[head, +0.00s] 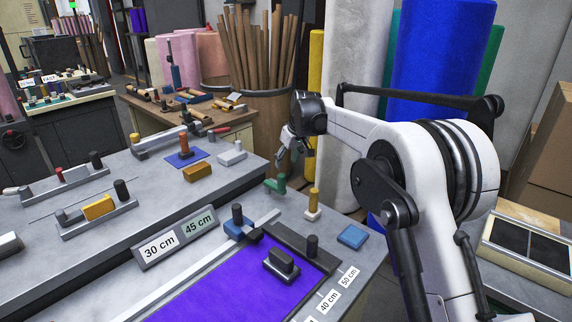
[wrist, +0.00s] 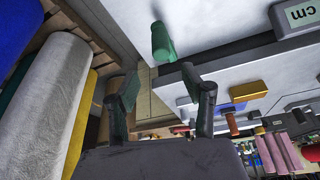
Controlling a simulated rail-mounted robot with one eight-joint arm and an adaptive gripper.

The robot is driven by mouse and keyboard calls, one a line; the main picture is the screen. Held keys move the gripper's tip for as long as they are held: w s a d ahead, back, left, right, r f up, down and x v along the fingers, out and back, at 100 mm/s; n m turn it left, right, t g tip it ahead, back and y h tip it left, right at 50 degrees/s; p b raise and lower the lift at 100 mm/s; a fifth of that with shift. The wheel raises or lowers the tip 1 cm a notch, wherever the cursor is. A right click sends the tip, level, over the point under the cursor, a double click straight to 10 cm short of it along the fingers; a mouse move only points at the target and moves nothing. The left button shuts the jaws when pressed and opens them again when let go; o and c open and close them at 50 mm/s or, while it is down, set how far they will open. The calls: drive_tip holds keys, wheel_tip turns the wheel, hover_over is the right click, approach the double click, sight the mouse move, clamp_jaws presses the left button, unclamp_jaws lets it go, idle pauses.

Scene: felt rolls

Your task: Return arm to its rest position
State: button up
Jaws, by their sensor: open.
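My gripper (head: 294,150) is at the end of my white and black arm, raised in the air past the far right end of the workbench (head: 372,258). Its two fingers are spread apart with nothing between them. In the wrist view my gripper (wrist: 167,100) shows both fingers apart, with floor and bench edge behind the gap. A green piece (head: 276,184) stands on the bench corner below and left of my gripper, apart from it. The same green piece shows in the wrist view (wrist: 162,42).
Upright felt rolls, including a blue one (head: 440,60) and a white one (head: 352,90), stand behind my arm. A bin of cardboard tubes (head: 262,115) is behind my gripper. The bench holds a purple felt sheet (head: 225,290), a blue pad (head: 353,236) and a 30/45 cm sign (head: 178,236).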

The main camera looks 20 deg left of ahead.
drive_tip(key=shift+d, duration=0.1)
idle(0.3)
drive_tip(key=s+d+r+m+t, duration=0.15)
drive_tip(key=s+d+r, duration=0.35)
drive_tip(key=d, duration=0.5)
drive_tip(key=s+d+r+m+h, duration=0.1)
drive_tip(key=s+d+r+m, duration=0.1)
drive_tip(key=s+d+r, duration=0.6)
drive_tip(key=s+d+r+m+t, duration=0.1)
drive_tip(key=s+d+r+m, duration=0.15)
drive_tip(key=d, duration=0.95)
drive_tip(key=s+d+f+m+h, duration=0.1)
drive_tip(key=s+d+f, duration=0.2)
drive_tip(key=s+d, duration=0.3)
drive_tip(key=s+d+f+m+t, duration=0.1)
drive_tip(key=s+d+f+m, duration=0.1)
drive_tip(key=s+d, duration=0.5)
drive_tip(key=s+d+f+m+t+h, duration=0.1)
drive_tip(key=s+d+f, duration=0.3)
drive_tip(key=s, duration=1.2)
drive_tip(key=d, duration=0.3)
drive_tip(key=shift+s+f+m+h, duration=0.3)
drive_tip(key=shift+s+m, duration=0.05)
drive_tip(key=shift+m, duration=0.05)
